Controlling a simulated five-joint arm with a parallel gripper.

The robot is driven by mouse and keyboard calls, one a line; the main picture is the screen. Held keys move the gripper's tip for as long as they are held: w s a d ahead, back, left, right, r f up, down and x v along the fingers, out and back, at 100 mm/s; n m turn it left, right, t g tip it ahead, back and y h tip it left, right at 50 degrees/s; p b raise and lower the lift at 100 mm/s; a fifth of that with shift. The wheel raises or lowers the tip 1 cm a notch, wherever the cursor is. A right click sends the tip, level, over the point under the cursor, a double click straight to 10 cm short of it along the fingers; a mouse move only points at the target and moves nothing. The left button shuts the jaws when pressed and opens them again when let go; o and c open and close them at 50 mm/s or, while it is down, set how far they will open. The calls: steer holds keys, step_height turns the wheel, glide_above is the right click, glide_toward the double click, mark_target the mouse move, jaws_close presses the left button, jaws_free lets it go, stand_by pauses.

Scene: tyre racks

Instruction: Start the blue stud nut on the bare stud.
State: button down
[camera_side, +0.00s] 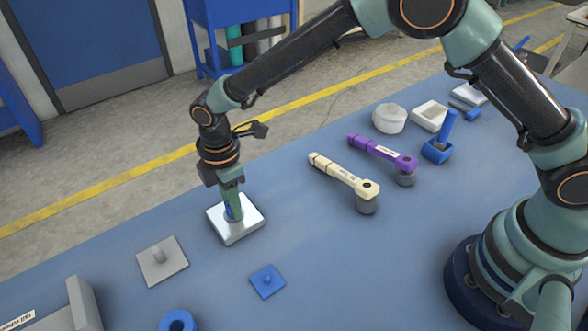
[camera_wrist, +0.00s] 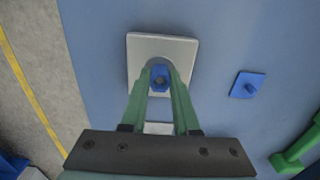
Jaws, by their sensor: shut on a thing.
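My gripper (camera_side: 234,213) points straight down over a shiny silver-white plate (camera_side: 251,226). Its fingers are shut on the blue stud nut (camera_wrist: 159,78), which shows between the green fingertips in the wrist view. In the side view the fingers mostly cover the nut. The nut is over the middle of the plate (camera_wrist: 186,49), which also shows in the wrist view. A stud under the nut is hidden, and I cannot tell whether the nut touches one.
A small blue plate with a peg (camera_side: 267,281) lies in front, and a blue ring (camera_side: 178,321) at the front edge.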

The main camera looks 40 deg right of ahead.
steer(key=shift+f, duration=0.1)
jaws_free()
stand_by(0.3)
step_height(320, 180, up, 10)
stand_by(1.1)
stand_by(0.9)
step_height(320, 180, up, 10)
stand_by(0.8)
